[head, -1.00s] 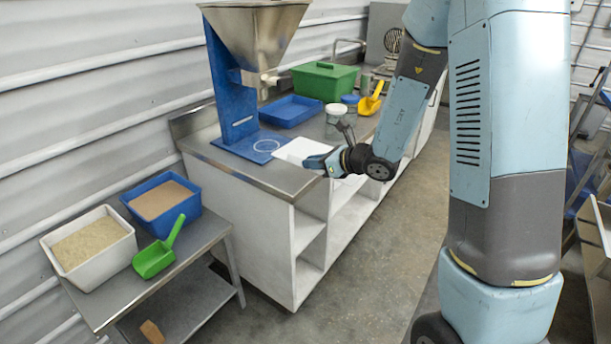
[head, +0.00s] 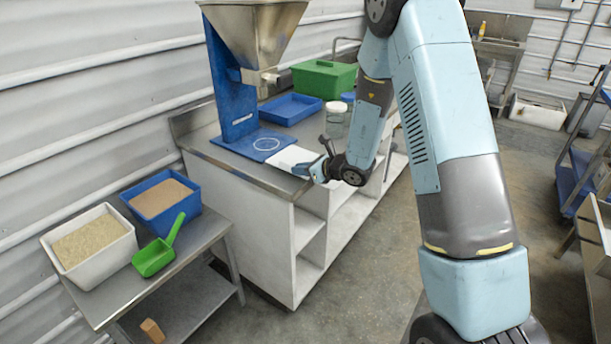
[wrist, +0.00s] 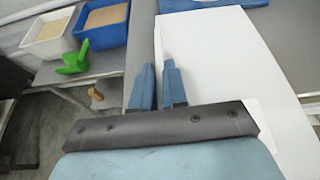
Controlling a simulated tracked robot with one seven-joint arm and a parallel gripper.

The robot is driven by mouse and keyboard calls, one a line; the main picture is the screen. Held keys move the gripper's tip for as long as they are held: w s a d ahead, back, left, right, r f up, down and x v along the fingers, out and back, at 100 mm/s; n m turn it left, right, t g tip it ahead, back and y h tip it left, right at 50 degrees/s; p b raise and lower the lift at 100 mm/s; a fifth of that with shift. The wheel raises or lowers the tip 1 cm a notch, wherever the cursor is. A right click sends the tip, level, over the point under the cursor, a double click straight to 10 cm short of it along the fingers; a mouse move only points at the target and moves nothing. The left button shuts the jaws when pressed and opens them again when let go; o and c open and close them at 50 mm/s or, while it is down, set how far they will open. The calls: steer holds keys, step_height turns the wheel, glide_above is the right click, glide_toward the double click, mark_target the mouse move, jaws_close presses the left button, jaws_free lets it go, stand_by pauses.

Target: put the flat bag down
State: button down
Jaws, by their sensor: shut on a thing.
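The flat bag (head: 289,156) is a thin white sheet at the steel bench's front edge, just right of the hopper's blue base plate (head: 262,145). My gripper (head: 308,171) reaches it from the right and front. In the wrist view the bag (wrist: 225,65) is large and flat, and my gripper's blue fingers (wrist: 159,85) stand on either side of its left edge, shut on it. The bag is level over the bench top; I cannot tell whether it touches the steel. Its near part is hidden behind the gripper.
The steel hopper (head: 253,33) stands on a blue column. A blue tray (head: 290,110), a green box (head: 323,79) and a clear jar (head: 335,121) are behind on the bench. A lower table at left holds a white bin (head: 90,245), a blue bin (head: 165,205) and a green scoop (head: 157,253).

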steer(key=shift+f, duration=1.15)
steer(key=c, duration=1.2)
jaws_free()
steer(key=shift+o, duration=0.2)
